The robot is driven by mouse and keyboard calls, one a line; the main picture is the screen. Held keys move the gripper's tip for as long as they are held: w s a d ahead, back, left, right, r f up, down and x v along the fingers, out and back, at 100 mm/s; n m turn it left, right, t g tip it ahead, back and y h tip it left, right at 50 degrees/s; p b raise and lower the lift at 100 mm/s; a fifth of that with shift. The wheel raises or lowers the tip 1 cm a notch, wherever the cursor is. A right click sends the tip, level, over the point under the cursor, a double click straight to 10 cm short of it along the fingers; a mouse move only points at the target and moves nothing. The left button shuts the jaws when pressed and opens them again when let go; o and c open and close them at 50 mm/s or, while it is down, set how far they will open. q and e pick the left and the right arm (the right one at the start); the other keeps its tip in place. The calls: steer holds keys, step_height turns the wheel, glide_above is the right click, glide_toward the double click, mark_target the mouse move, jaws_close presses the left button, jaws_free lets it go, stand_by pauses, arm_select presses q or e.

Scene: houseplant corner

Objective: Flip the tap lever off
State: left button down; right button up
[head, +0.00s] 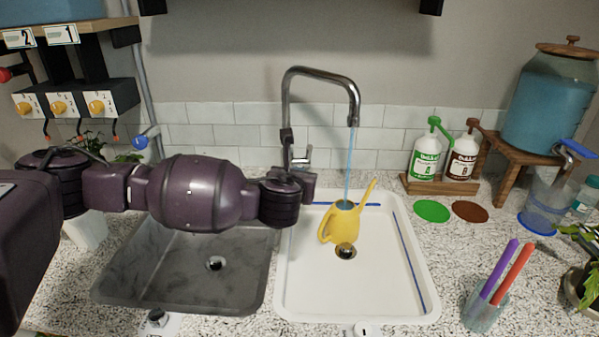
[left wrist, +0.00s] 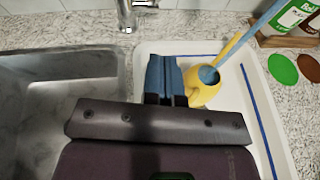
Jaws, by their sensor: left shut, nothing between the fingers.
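The chrome tap (head: 286,100) arches over the white basin, and a blue water stream (head: 350,165) runs from its spout. The tap's base (left wrist: 127,15) shows at the top of the left wrist view. My right gripper is out of view.
The white basin (head: 390,300) has a drain and blue side lines. A grey basin (head: 180,290) lies left, under my arm. Two pump bottles (head: 425,160) stand behind at right. A glass with purple and red pens (head: 485,312) stands at front right.

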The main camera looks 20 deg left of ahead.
arm_select(q)
steer(key=b, duration=0.2)
glide_toward(309, 152)
step_height(309, 152, down, 4)
steer(key=w, duration=0.3)
steer(key=w+r, duration=0.1)
steer(key=w+r+b, duration=0.1)
steer(key=shift+w+a+r, duration=0.1)
steer(key=shift+w+a, duration=0.25)
steer(key=shift+w, duration=0.05)
steer(key=shift+r, duration=0.1)
